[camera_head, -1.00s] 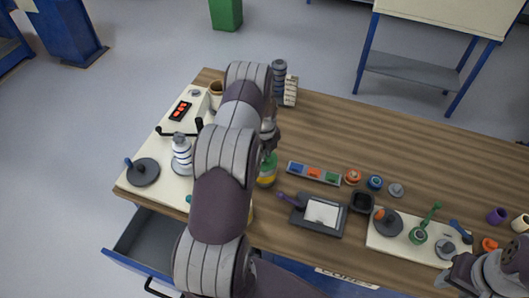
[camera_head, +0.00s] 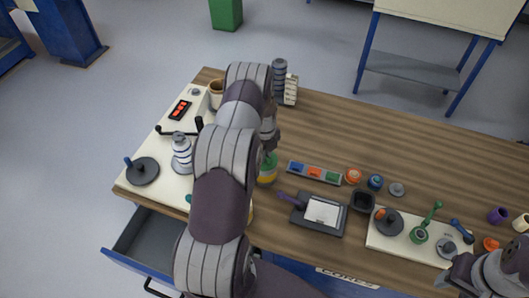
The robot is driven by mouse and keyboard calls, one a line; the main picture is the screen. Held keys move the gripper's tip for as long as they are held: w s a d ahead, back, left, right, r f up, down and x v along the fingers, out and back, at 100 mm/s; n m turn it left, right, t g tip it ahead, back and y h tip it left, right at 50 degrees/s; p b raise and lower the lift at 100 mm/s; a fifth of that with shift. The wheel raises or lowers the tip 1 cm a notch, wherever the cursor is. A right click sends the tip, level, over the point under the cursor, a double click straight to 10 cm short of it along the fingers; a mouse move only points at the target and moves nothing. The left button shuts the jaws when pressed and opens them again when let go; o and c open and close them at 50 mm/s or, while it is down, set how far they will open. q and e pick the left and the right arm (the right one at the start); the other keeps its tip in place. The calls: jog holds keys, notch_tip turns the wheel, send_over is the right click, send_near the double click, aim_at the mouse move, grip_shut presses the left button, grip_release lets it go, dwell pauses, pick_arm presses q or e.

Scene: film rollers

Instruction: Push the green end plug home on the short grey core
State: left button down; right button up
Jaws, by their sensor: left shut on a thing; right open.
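My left arm crosses the middle of the view and hides much of the bench behind it. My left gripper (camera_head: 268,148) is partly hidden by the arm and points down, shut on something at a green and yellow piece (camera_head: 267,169). I cannot tell the green end plug from the short grey core there; the outlines are too small and partly covered. My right gripper (camera_head: 459,275) is at the lower right edge, open and only partly in view, apart from the other things.
A tray with coloured blocks (camera_head: 314,172), small round parts (camera_head: 375,182), a black cup (camera_head: 362,201) and a dark pad with a white sheet (camera_head: 322,212) lie right of the arm. A white board (camera_head: 388,238) holds tools. A drawer (camera_head: 150,240) stands open at front left.

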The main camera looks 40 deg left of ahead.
dwell(0.4)
pick_arm(q)
jog(key=shift+c, duration=2.3)
grip_release()
jog(key=shift+r, duration=0.1)
jog(key=shift+r+p, duration=2.1)
jog(key=shift+r, duration=1.3)
